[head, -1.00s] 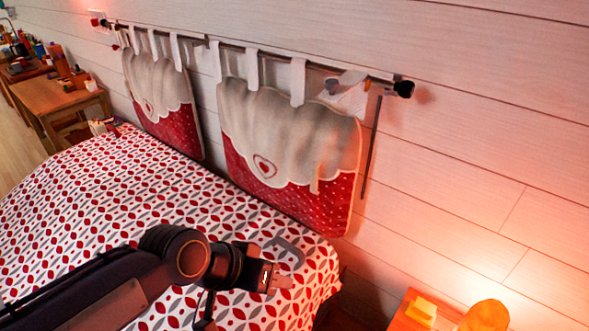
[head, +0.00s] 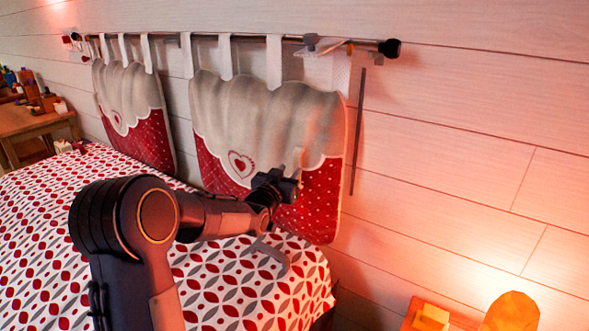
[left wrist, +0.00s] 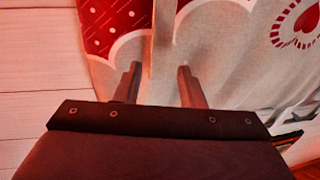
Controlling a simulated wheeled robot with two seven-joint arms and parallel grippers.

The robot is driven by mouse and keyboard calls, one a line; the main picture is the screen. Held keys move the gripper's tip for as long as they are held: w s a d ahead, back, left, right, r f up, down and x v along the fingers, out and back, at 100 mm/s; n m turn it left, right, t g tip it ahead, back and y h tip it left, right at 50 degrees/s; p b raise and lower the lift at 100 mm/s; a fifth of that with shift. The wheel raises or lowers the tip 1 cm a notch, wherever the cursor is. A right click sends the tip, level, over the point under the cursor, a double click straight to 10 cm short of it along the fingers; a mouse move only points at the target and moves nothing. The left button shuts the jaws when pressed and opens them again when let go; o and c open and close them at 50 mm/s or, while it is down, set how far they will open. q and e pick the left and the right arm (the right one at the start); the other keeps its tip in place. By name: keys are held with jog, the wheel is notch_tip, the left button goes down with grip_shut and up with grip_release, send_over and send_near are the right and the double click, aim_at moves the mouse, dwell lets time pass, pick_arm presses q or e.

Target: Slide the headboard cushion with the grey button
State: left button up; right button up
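Two headboard cushions hang by white tabs from a dark rod. The right cushion (head: 250,105) is grey-beige above and dotted red below, with a heart patch and a small beige strip (head: 298,160) standing out near its scalloped edge. The left cushion (head: 132,95) is similar. I cannot make out a grey button on either. My left gripper (head: 292,183) is in front of the right cushion's lower part. In the left wrist view its two fingers (left wrist: 157,70) are apart, with the strip (left wrist: 163,45) between them; whether they touch it is unclear. My right gripper is not in view.
The rod (head: 250,40) runs along the white plank wall and ends at a black knob. A patterned bed (head: 60,225) fills the lower left, with a grey bent shape (head: 272,257) near its corner. A lit orange lamp (head: 512,312) stands lower right. A wooden desk (head: 35,122) is far left.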

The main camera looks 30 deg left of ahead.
aim_at(295, 164)
pick_arm(q)
jog(key=shift+w+a+p, duration=0.15)
jog(key=shift+w+p, duration=0.15)
jog(key=shift+w, duration=2)
jog(key=shift+c, duration=0.4)
grip_shut()
